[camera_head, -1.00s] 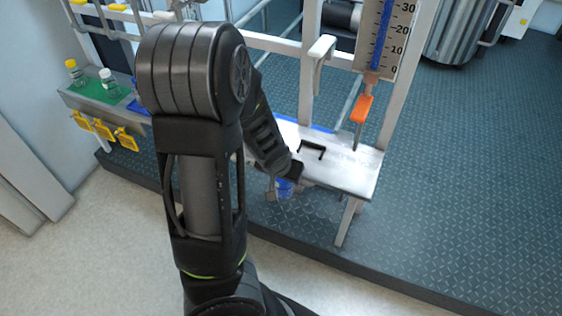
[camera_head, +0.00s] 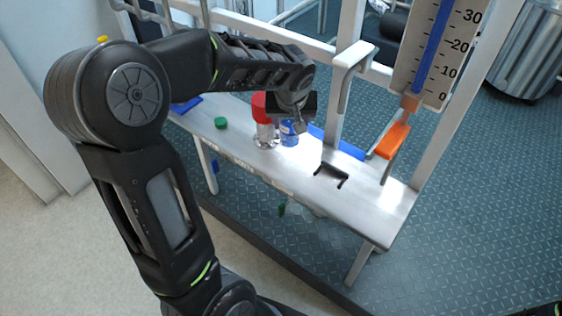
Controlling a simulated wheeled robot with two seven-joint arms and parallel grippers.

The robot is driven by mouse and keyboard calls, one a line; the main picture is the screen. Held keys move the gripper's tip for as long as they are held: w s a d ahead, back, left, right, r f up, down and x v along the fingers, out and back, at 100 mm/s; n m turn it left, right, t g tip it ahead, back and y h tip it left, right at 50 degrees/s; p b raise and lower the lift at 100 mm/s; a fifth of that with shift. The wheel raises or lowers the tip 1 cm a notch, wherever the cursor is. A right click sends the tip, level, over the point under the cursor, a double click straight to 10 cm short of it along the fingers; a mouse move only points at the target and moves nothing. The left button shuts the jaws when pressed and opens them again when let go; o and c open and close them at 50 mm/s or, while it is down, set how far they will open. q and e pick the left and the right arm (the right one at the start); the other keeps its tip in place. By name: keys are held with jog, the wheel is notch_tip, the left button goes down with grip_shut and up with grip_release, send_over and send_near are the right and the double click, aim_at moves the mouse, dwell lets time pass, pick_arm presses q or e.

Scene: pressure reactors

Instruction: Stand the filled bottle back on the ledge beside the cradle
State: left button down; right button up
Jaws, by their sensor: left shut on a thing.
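My left gripper (camera_head: 292,112) is shut on the bottle (camera_head: 289,134), which has a blue band or contents. The gripper covers its top. The bottle is upright or nearly so, over the white ledge (camera_head: 380,205), left of the black cradle (camera_head: 331,175). I cannot tell whether its base touches the ledge. The cradle is a small bracket on the ledge with nothing in it. A green cap (camera_head: 221,122) lies on the ledge further left. My right gripper is out of view.
A red-topped fixture (camera_head: 262,106) with a clear lower part stands close left of the bottle. Behind the ledge are white posts, a white hook-like handle (camera_head: 355,56), an orange lever (camera_head: 392,141) and a scale (camera_head: 439,55). The ledge's right end is clear.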

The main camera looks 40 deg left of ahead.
aim_at(288, 141)
pick_arm(q)
jog(key=shift+s+r, duration=0.1)
jog(key=shift+s, duration=0.4)
jog(key=shift+w, duration=0.1)
jog(key=shift+f+b, duration=0.55)
jog(key=shift+f, duration=2.7)
jog(key=shift+f+b, duration=0.4)
jog(key=shift+f, duration=1.45)
